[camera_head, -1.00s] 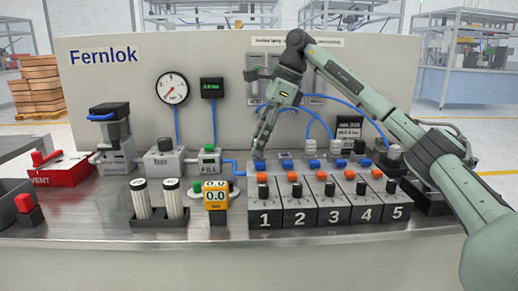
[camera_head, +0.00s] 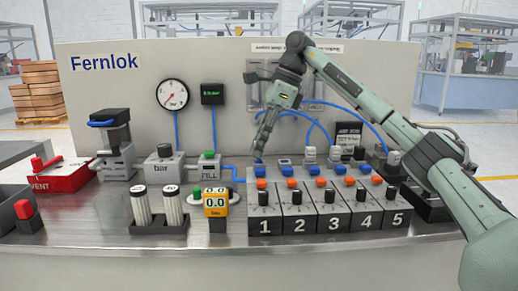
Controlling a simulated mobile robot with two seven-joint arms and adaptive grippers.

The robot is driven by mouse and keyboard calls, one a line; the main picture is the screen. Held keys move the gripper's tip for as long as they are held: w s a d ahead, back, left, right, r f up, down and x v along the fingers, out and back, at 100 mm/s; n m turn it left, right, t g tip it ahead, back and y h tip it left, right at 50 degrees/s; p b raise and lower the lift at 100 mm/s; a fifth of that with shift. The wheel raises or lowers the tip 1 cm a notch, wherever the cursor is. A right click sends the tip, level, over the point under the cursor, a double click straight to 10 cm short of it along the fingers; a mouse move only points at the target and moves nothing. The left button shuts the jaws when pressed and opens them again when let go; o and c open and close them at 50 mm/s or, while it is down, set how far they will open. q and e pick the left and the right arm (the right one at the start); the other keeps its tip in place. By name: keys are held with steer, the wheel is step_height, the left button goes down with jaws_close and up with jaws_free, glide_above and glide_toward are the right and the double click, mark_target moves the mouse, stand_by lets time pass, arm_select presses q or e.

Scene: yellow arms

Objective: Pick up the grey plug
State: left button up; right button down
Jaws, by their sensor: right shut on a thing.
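My right gripper (camera_head: 258,156) points down at the back of the station marked 1, just above its blue part (camera_head: 260,171). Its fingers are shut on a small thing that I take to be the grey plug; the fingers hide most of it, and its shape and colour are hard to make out. A small gap seems to separate the fingertips from the blue part. My left gripper is out of view.
Several numbered stations (camera_head: 298,225) stand in a row with blue and orange parts. Light-grey fittings (camera_head: 309,154) with blue hoses (camera_head: 352,103) rise behind them. The bench front (camera_head: 100,233) is clear.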

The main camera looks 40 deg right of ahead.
step_height(320, 180, up, 3)
steer(key=shift+r, duration=0.15)
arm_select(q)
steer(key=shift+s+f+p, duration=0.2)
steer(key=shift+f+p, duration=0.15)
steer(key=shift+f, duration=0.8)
arm_select(e)
steer(key=w+a+r, duration=0.3)
steer(key=a+r, duration=0.3)
steer(key=a, duration=0.5)
steer(key=shift+w+r, duration=0.25)
steer(key=shift+r, duration=0.1)
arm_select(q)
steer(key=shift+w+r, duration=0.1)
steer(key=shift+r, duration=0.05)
